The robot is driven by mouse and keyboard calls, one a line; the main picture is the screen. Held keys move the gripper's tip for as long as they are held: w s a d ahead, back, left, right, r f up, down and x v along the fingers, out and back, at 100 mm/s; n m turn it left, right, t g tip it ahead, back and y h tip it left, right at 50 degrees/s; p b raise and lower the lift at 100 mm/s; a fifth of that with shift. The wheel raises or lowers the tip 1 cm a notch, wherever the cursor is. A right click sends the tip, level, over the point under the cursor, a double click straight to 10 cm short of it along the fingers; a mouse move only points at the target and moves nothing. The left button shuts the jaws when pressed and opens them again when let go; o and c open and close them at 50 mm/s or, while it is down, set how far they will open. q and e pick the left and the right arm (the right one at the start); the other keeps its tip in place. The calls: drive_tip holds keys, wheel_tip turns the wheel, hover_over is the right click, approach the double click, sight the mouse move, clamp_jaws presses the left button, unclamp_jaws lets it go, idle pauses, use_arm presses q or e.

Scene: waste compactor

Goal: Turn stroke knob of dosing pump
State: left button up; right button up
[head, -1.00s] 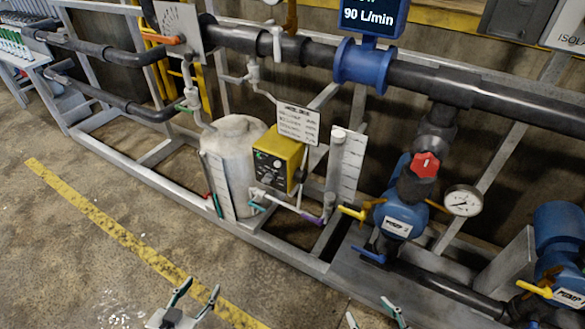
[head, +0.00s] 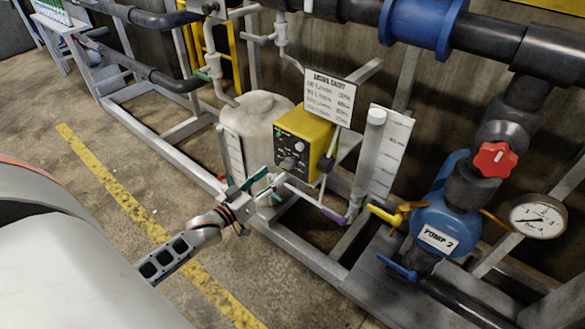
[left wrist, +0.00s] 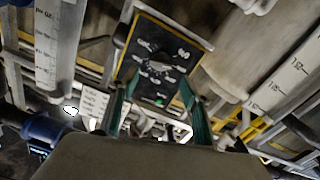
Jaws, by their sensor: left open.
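The dosing pump is a yellow box (head: 322,135) with a black control face (head: 284,145). The face carries a larger dark knob (head: 288,163) low down and a smaller knob above it; I cannot read which is labelled stroke. My left gripper (head: 270,180) is open and empty, just in front of and below the face. In the left wrist view, the black face (left wrist: 147,78) appears upside down, with the larger knob (left wrist: 160,62) near its middle. The teal fingers of my left gripper (left wrist: 155,85) stand apart on either side, seemingly short of the knob. My right gripper is out of view.
A white tank (head: 252,115) stands left of the pump, and a dosing chart sign (head: 329,97) stands above it. Thin pipes and a clear graduated cylinder (head: 372,150) are close by on the right. A grey frame rail (head: 310,258) runs in front.

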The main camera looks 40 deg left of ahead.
sight(284, 166)
use_arm(q)
drive_tip(key=shift+w+d+f+b, duration=0.15)
drive_tip(key=shift+w+b, duration=0.15)
drive_tip(key=shift+w, duration=1.2)
drive_tip(key=shift+w+d+r+b, duration=0.1)
drive_tip(key=shift+w+b, duration=0.15)
drive_tip(key=shift+w, duration=1.2)
drive_tip(key=c, duration=1.1)
